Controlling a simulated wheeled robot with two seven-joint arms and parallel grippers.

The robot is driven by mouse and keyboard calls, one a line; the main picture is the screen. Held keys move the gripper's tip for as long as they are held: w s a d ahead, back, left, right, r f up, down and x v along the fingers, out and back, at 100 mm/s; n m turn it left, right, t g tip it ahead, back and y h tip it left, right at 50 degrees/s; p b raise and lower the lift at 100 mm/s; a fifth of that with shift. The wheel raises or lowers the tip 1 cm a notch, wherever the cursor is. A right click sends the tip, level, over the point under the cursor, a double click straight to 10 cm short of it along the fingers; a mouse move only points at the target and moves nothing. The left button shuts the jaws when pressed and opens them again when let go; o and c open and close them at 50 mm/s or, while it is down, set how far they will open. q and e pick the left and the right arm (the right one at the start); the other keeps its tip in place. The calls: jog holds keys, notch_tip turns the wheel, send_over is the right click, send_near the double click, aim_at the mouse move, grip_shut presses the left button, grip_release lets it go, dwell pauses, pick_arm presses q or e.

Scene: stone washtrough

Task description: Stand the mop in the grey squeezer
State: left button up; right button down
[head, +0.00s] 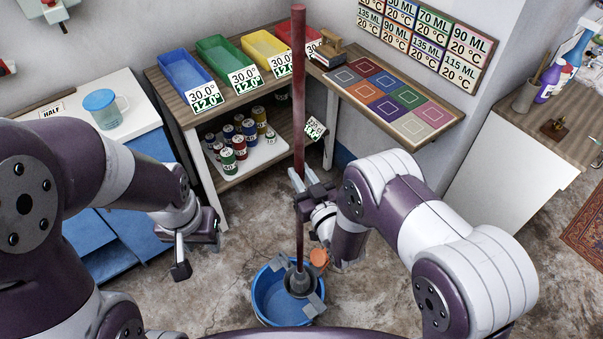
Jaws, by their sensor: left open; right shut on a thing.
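The mop's long red handle (298,90) stands close to upright in the middle of the head view. My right gripper (302,192) is shut around the handle's lower half. The handle's lower end runs down to a dark grey cone over a blue bucket (259,296) on the floor. Grey squeezer parts (314,307) show at the bucket's rim around the cone. The mop's bottom is hidden, and I cannot tell whether it rests on the squeezer or hangs just above. My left gripper (192,256) is open and empty, left of the bucket.
A small orange pot (319,259) is beside the bucket. A wooden shelf unit (172,110) with coloured trays and cans stands behind, with a shelf of colour swatches (390,97) to its right. A blue-and-white cabinet (150,140) is at left. Floor around the bucket is mostly clear.

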pick_arm(q)
jog(key=shift+f, duration=0.7)
pick_arm(e)
jog(key=shift+f, duration=0.65)
pick_arm(q)
jog(key=shift+f+b, duration=1)
jog(key=shift+b, duration=0.25)
pick_arm(e)
jog(key=shift+f, duration=1.05)
jog(key=c, duration=0.9)
grip_release()
jog(key=shift+s, duration=0.1)
